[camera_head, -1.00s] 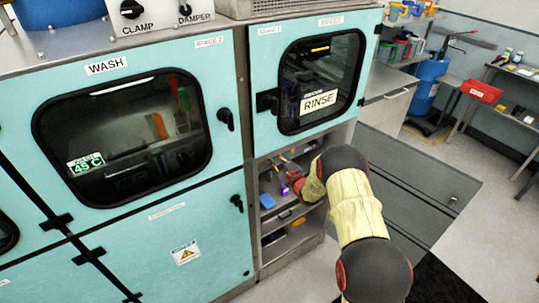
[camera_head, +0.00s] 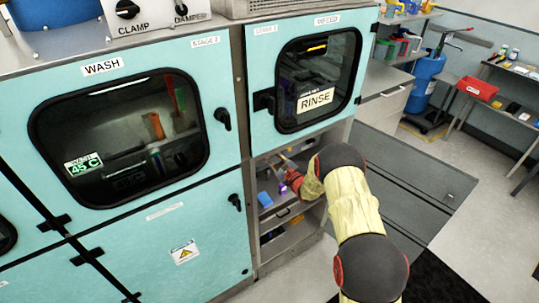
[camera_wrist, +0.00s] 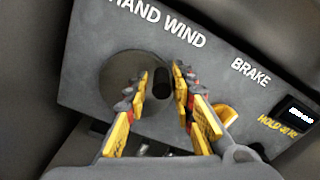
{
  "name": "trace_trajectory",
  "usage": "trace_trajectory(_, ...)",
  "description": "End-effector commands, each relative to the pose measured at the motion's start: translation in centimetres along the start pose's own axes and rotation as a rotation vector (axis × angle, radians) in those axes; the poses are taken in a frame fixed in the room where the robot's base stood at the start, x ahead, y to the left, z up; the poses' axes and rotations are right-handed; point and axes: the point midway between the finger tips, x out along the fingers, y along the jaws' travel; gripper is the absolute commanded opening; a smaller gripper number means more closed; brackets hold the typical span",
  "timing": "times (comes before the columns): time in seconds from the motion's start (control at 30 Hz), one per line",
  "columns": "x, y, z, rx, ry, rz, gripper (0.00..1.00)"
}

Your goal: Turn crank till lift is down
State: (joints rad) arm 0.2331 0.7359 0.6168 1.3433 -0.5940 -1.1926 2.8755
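In the wrist view, a dark round crank disc (camera_wrist: 118,80) with an upright black handle (camera_wrist: 162,83) sits on a grey panel (camera_wrist: 85,60) lettered HAND WIND. My gripper (camera_wrist: 160,78) has its yellow-and-black fingers on either side of the handle, with a visible gap at least on the left. Contact with the handle cannot be made out. In the head view, my gripper (camera_head: 289,172) reaches into the open bay under the RINSE door, and my arm hides part of that bay. I cannot pick out the lift in either view.
A yellow brake part (camera_wrist: 228,116) lies right of the fingers, below the word BRAKE, with a small display (camera_wrist: 299,114) beyond it. The bay's shelf holds a blue item (camera_head: 265,199). The WASH door (camera_head: 120,140) is shut at left. Floor is open at right.

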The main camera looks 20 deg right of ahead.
Motion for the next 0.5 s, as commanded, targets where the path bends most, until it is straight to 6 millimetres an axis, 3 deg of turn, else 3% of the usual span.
trace_trajectory(0.13,0.02,-0.05,0.05,-0.001,-0.001,-0.001,0.35)
trace_trajectory(0.5,-0.58,-0.07,0.03,0.0,0.0,-0.001,0.35)
